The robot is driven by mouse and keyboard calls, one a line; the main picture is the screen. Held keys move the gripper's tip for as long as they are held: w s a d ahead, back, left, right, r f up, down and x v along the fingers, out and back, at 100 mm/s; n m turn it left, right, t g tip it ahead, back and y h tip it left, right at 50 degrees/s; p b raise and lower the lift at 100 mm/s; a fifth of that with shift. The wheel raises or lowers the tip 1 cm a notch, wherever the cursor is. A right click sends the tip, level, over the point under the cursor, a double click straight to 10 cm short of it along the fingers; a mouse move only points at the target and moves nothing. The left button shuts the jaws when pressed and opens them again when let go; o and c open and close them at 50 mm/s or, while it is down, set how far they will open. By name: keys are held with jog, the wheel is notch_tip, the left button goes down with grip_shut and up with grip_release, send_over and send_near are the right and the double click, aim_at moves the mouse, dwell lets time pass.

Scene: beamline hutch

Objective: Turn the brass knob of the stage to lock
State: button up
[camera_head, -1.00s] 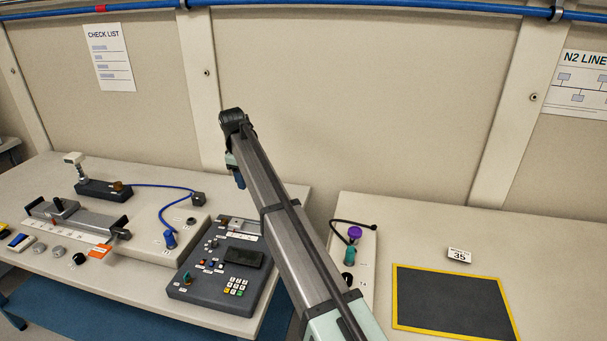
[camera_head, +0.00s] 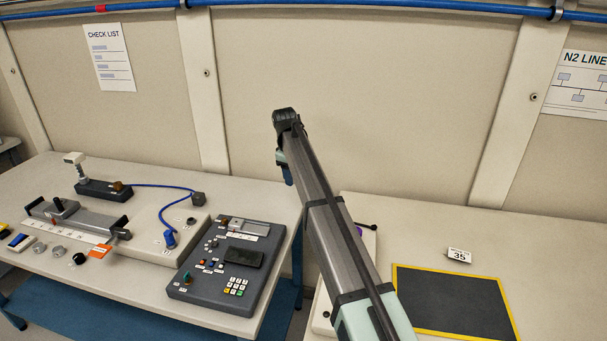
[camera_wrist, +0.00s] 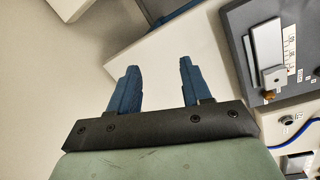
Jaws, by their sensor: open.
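A small slide stage (camera_head: 248,228) with a pale block and a printed scale sits at the back of the dark control panel. It also shows in the wrist view (camera_wrist: 267,48), at the upper right. A small brass-coloured knob (camera_wrist: 270,95) is at its near end there; its lock marking is too small to read.
The control panel (camera_head: 190,291) carries buttons, a screen and a keypad. Left of it are a blue cable (camera_head: 161,216), a long rail stage (camera_head: 85,222) and a block with a brown knob (camera_head: 118,186). A black mat with yellow edging (camera_head: 398,300) lies right.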

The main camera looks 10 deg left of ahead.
jog(key=shift+w+d+f+m, duration=0.1)
jog(key=shift+w+d, duration=0.15)
jog(key=shift+d, duration=0.3)
jog(key=shift+w+d+r+m, duration=0.1)
jog(key=shift+w+d, duration=0.15)
jog(key=shift+d, duration=0.25)
jog(key=shift+w+d+f+m, duration=0.1)
jog(key=shift+w+d, duration=0.15)
jog(key=shift+d, duration=0.3)
jog(key=r+n+y, duration=0.2)
jog(key=y, duration=0.3)
send_over(225, 220)
jog(key=s+d, duration=0.1)
jog(key=d, duration=0.4)
jog(key=x, duration=1.3)
jog(key=shift+s+f, duration=0.1)
jog(key=shift+s, duration=0.05)
jog(key=shift+c, duration=0.4)
grip_shut()
